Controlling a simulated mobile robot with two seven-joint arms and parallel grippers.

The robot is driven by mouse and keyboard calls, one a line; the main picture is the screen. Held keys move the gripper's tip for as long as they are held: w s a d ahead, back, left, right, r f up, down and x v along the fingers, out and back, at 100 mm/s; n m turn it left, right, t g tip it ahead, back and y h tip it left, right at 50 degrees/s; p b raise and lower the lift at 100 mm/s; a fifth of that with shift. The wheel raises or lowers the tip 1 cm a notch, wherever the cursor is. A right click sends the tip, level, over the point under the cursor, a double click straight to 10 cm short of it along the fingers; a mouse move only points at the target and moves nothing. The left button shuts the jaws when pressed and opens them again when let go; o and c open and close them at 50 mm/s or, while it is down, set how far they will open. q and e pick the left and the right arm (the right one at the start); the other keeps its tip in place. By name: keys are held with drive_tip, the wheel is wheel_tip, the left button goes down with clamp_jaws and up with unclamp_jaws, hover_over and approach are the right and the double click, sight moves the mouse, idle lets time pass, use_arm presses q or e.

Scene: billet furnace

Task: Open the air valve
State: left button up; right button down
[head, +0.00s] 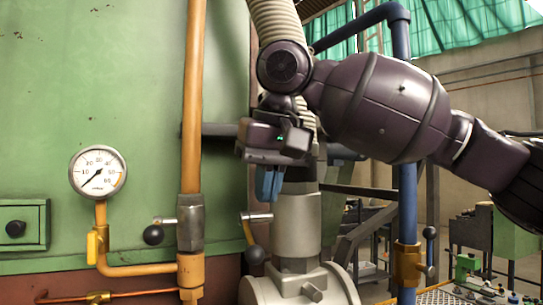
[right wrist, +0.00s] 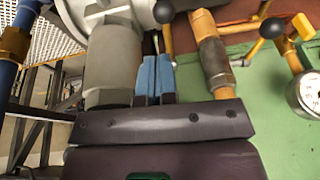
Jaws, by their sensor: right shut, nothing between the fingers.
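No label tells which valve is the air valve. A black ball-ended lever (head: 255,252) with a yellow shaft hangs beside the large grey pipe; its ball also shows in the right wrist view (right wrist: 163,12). A second black ball lever (head: 153,234) is on the orange pipe's grey fitting. Its ball shows in the right wrist view (right wrist: 273,28) too. A brass valve (head: 408,262) with a dark ball lever is on the blue pipe. My right gripper (head: 267,196) points down, shut and empty, its blue fingers above the first lever, apart from it. My left gripper is out of view.
A pressure gauge (head: 98,172) and a small yellow handle (head: 93,247) are left of the orange pipe (head: 193,110). The grey pipe (head: 297,220) stands close to my right fingers. The green furnace wall (head: 90,80) is behind; metal stairs are at right.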

sight(260, 248)
drive_tip(key=x, duration=0.4)
drive_tip(key=shift+s+f, duration=0.1)
drive_tip(key=shift+f, duration=0.1)
drive_tip(key=shift+s+a+f+p, duration=0.15)
drive_tip(key=shift+f+p, duration=0.2)
drive_tip(key=shift+f, duration=0.6)
drive_tip(key=shift+f, duration=0.1)
drive_tip(key=shift+f+t+b, duration=0.1)
drive_tip(key=shift+t+b, duration=0.3)
drive_tip(key=shift+b, duration=0.05)
